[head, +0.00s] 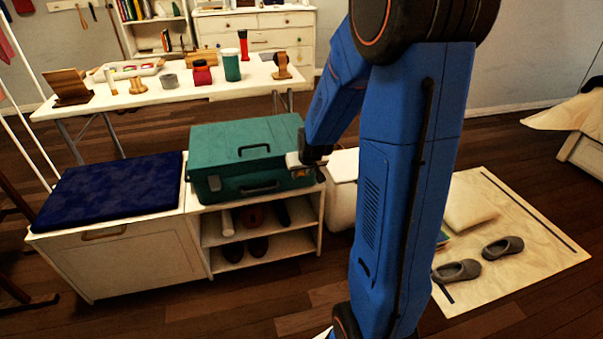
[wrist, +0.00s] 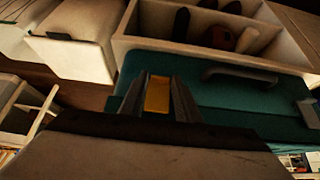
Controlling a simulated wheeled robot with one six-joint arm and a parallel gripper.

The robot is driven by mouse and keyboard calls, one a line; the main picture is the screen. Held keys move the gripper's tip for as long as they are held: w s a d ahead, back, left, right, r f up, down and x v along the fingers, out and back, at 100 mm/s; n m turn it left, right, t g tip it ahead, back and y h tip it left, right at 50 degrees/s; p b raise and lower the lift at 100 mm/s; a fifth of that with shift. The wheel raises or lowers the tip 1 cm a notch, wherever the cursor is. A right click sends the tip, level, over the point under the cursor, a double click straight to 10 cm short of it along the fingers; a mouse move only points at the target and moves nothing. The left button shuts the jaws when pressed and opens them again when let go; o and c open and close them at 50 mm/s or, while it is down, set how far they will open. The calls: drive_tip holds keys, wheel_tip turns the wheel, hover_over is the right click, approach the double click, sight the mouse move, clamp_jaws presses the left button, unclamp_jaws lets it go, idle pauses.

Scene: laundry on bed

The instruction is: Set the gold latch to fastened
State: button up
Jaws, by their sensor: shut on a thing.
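A teal case (head: 240,146) lies closed on top of the white shelf bench. Its gold latch (head: 299,174) is at the right end of the front face, partly hidden by my gripper (head: 304,168). In the wrist view, the gold latch (wrist: 157,95) shows between the two fingers of my gripper (wrist: 159,88), which is shut on it. I cannot tell from these frames whether the latch is up or down. A grey latch (head: 213,183) is at the left end of the case front; it also shows in the wrist view (wrist: 309,109).
The bench (head: 262,225) holds shoes in open compartments below the case. A dark blue cushion (head: 110,190) lies to its left and a white bin (head: 342,190) stands to its right. A table (head: 130,110) with several items is behind.

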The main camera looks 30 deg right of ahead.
drive_tip(key=o, duration=0.9)
drive_tip(key=shift+o, duration=0.2)
drive_tip(key=shift+r, duration=0.1)
drive_tip(key=v, duration=1.7)
drive_tip(key=shift+s+r, duration=0.1)
drive_tip(key=s+a+r+n+y, duration=0.1)
drive_tip(key=s+a, duration=0.5)
drive_tip(key=s, duration=0.5)
drive_tip(key=s+a+r+n+g, duration=0.1)
drive_tip(key=s+a+n, duration=0.1)
drive_tip(key=s+a, duration=0.5)
drive_tip(key=s, duration=0.4)
drive_tip(key=shift+s+a+r+g+y, duration=0.2)
drive_tip(key=shift+s+r+g+y, duration=0.1)
drive_tip(key=shift+r+y, duration=0.1)
